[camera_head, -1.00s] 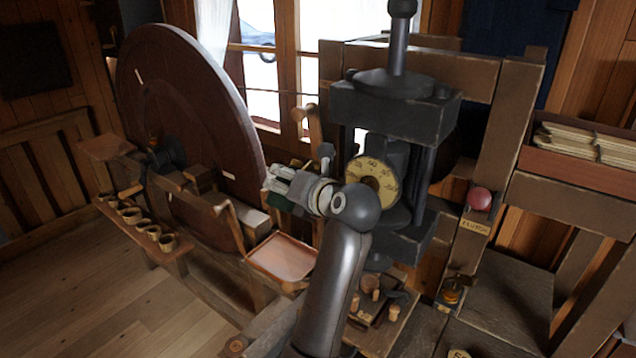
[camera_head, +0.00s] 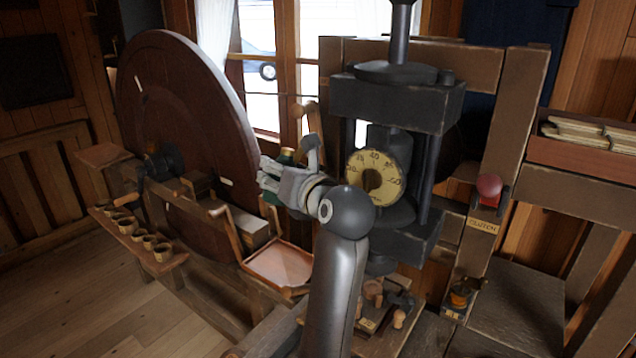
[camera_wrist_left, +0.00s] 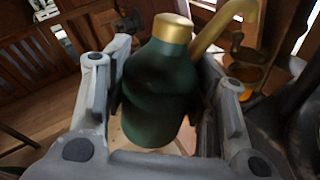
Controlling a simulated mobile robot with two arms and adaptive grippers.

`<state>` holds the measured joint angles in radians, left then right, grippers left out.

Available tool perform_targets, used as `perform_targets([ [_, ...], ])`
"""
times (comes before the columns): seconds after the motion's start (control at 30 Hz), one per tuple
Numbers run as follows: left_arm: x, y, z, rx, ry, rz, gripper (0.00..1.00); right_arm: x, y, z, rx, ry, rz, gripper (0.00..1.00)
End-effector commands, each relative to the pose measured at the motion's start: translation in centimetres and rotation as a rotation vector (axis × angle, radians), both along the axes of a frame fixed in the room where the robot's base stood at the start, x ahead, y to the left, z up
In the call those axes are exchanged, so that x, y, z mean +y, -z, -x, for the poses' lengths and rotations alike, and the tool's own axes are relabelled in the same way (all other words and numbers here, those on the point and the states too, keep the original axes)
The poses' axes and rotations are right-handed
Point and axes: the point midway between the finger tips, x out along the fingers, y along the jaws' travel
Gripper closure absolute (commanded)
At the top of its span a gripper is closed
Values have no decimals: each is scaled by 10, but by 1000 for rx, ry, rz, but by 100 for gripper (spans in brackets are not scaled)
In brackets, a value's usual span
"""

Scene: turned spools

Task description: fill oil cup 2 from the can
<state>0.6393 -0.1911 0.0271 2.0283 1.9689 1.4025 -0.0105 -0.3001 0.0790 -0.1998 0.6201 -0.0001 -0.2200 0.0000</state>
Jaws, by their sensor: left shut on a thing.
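My left gripper (camera_head: 272,178) is shut on the dark green oil can, whose green body (camera_head: 287,157) shows only in part behind the fingers in the head view. In the left wrist view the can (camera_wrist_left: 155,95) sits between the two fingers (camera_wrist_left: 158,100), with a brass cap on top and a curved brass spout rising to the right. An amber oil cup (camera_wrist_left: 247,76) shows beyond the spout. I cannot tell which cup is number 2. My right gripper is out of view.
The large dark wheel (camera_head: 190,120) stands left of my gripper. The black press (camera_head: 395,105) with its dial (camera_head: 376,173) stands close on the right. A shallow tray (camera_head: 280,264) lies below, and small wooden cups (camera_head: 131,227) line a shelf at left.

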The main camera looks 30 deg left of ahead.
Motion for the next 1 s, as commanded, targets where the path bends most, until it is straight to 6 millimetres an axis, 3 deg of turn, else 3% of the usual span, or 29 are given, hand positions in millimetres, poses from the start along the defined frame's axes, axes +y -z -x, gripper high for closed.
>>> perform_targets([
  [1.0, 1, -13, 13, -324, 1, 22, 76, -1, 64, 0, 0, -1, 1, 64],
])
